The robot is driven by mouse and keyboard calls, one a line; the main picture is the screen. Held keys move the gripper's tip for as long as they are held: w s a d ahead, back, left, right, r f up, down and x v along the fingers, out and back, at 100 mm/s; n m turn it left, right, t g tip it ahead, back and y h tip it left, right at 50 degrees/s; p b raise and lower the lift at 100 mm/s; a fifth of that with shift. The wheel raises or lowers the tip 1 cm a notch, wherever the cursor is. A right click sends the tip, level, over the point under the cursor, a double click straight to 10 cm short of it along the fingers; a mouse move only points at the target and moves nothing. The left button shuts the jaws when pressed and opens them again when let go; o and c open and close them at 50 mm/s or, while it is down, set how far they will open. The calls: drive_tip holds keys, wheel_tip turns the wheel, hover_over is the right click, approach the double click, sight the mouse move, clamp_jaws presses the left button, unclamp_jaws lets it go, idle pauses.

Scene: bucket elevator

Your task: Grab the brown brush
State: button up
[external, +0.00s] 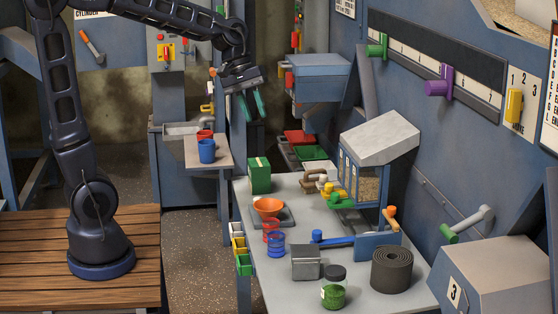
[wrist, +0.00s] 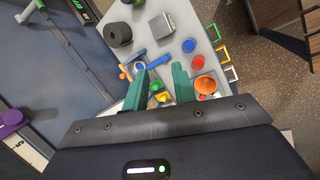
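The brown brush (external: 311,178) lies at the back of the grey table (external: 345,281), beside several small yellow and white items. I cannot make it out in the wrist view, where my own gripper hides part of the table. My gripper (external: 252,106) has green fingers and hangs in the air above and to the left of the brush in the external view. In the wrist view my gripper (wrist: 160,76) has its fingers apart, with nothing held between them.
A green box (external: 259,176), an orange bowl (external: 268,208) and red and blue cups stand left of the brush. A sloped-top grain box (external: 379,140) stands to its right. A blue hopper (external: 316,75) is behind. A black roll (external: 391,270) and green jar (external: 333,292) stand in front.

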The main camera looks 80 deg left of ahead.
drive_tip(key=w+a+f+n+t+h, duration=0.1)
drive_tip(key=w+a+f+n+h, duration=0.1)
drive_tip(key=w+a+f+n, duration=0.6)
drive_tip(key=w+a+f+n+t+h, duration=0.1)
drive_tip(key=w+a+f+n, duration=0.1)
drive_tip(key=w+a+n, duration=0.75)
drive_tip(key=w+a+f+n+t, duration=0.15)
drive_tip(key=a+f+n, duration=0.35)
drive_tip(key=a, duration=0.5)
drive_tip(key=w+a+f+n+t, duration=0.1)
drive_tip(key=a+f+n+t, duration=0.2)
drive_tip(key=a+f, duration=0.55)
drive_tip(key=w+a+f+n+t, duration=0.2)
drive_tip(key=a+f+n, duration=0.2)
drive_tip(key=a, duration=0.8)
approach(314, 179)
wheel_tip(314, 179, up, 3)
drive_tip(key=w+d, duration=0.1)
drive_tip(key=w, duration=0.1)
drive_tip(key=shift+h, duration=0.3)
drive_tip(key=x, duration=0.7)
drive_tip(key=shift+w+d+f, duration=0.15)
drive_tip(key=shift+d+f, duration=0.05)
drive_tip(key=shift+d, duration=0.05)
clamp_jaws()
